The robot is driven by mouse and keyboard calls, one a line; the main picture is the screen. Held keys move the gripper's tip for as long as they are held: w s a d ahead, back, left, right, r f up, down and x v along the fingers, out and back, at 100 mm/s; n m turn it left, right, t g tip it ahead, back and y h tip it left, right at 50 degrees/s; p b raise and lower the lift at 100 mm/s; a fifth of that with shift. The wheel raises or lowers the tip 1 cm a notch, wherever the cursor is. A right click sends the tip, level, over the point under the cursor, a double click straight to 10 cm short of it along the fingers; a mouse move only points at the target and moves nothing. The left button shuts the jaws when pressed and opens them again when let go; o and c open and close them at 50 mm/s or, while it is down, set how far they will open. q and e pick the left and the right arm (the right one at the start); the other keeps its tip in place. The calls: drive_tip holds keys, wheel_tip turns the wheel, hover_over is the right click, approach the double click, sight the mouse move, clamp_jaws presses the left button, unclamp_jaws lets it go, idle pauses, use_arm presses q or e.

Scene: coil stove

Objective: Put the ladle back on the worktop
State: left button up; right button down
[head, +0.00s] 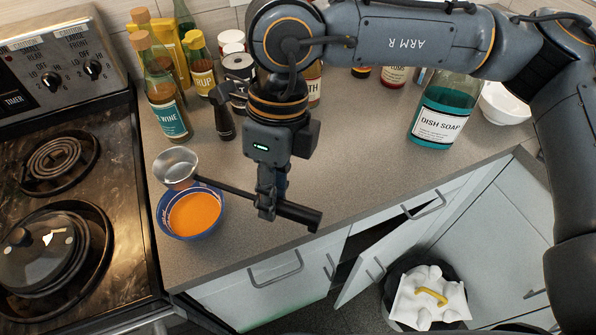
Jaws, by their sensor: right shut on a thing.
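The ladle (177,166) has a metal bowl and a dark handle. My right gripper (267,205) is shut on the handle, with the handle's end sticking out to the right. The ladle's bowl is above the back left rim of a blue bowl of orange soup (194,212); I cannot tell whether they touch. The grey worktop (360,165) lies below the gripper and stretches to the right. My left gripper is not in view.
Several bottles, including a wine bottle (165,100), and cans stand at the back. Dish soap (443,112) and a white bowl (505,103) are at the right. The coil stove (118,225) is at the left. A cabinet door (378,262) is ajar below, near a bin (393,275).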

drive_tip(key=w+d+f+p, duration=0.3)
drive_tip(key=w+d, duration=0.1)
drive_tip(key=w, duration=0.4)
drive_tip(key=p, duration=0.1)
hover_over(301, 190)
drive_tip(key=x, duration=0.4)
drive_tip(key=shift+d+f, duration=0.15)
drive_tip(key=shift+f, duration=0.25)
drive_tip(key=shift+w+d+f+p, duration=0.2)
drive_tip(key=shift+w+f+p, duration=0.15)
drive_tip(key=shift+w+f, duration=0.35)
wheel_tip(301, 190, down, 4)
drive_tip(key=shift+d+r+p, duration=0.1)
drive_tip(key=shift+r+p, duration=0.1)
drive_tip(key=shift+p, duration=0.2)
drive_tip(key=shift+f, duration=0.1)
drive_tip(key=c, duration=1.2)
unclamp_jaws()
drive_tip(key=shift+o, duration=0.2)
